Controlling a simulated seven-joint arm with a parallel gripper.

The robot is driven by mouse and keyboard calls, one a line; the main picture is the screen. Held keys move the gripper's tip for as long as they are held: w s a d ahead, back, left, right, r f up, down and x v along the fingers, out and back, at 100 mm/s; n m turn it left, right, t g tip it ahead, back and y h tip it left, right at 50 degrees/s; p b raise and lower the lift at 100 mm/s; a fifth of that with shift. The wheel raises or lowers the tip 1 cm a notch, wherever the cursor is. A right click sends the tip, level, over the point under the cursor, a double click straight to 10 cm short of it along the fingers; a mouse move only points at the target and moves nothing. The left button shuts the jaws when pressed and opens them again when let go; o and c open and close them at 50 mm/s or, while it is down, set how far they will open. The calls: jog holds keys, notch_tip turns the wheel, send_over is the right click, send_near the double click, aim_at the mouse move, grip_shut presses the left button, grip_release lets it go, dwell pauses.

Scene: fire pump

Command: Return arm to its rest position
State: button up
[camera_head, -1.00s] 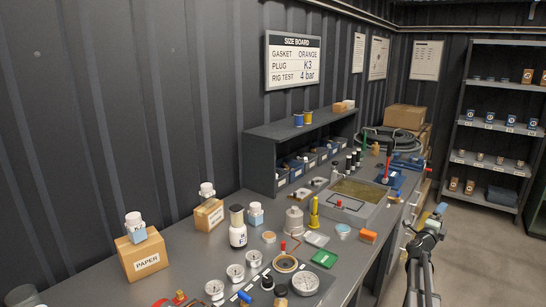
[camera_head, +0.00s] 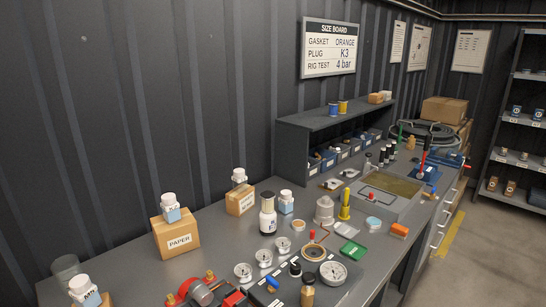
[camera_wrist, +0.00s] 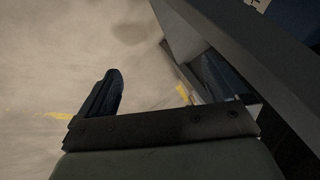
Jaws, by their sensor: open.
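My gripper (camera_wrist: 162,82) shows in the wrist view with its two dark fingers wide apart and nothing between them. One finger stands at the left over the pale floor. The other is at the right, beside the grey edge of the bench (camera_wrist: 205,35). My arm does not show in the head view now, so its whole pose is hidden.
The grey workbench (camera_head: 130,262) is crowded with gauges, bottles and a paper box (camera_head: 177,238). A dark shelf unit (camera_head: 290,150) stands on it at the back. Storage shelves (camera_head: 520,140) stand at the right. The floor (camera_head: 480,265) beside the bench is clear.

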jog(key=s+a+f+n+g+y, duration=0.2)
jog(key=s+a+f+n+g, duration=0.15)
jog(key=s+a, duration=0.7)
jog(key=s+a+f+n+g+y, duration=0.1)
jog(key=s+a+f+n+g, duration=0.25)
jog(key=s+a, duration=0.75)
jog(key=s+a+r+n+g, duration=0.1)
jog(key=s+a+n+g, duration=0.1)
jog(key=s, duration=0.8)
jog(key=s+a+r+n+g, duration=0.1)
jog(key=s+a+n+g, duration=0.2)
jog(key=s+a, duration=0.3)
jog(key=s+g, duration=0.1)
jog(key=s, duration=0.2)
jog(key=shift+s+a+r+h, duration=0.3)
jog(key=shift+s+a+h, duration=0.05)
jog(key=shift+h, duration=0.05)
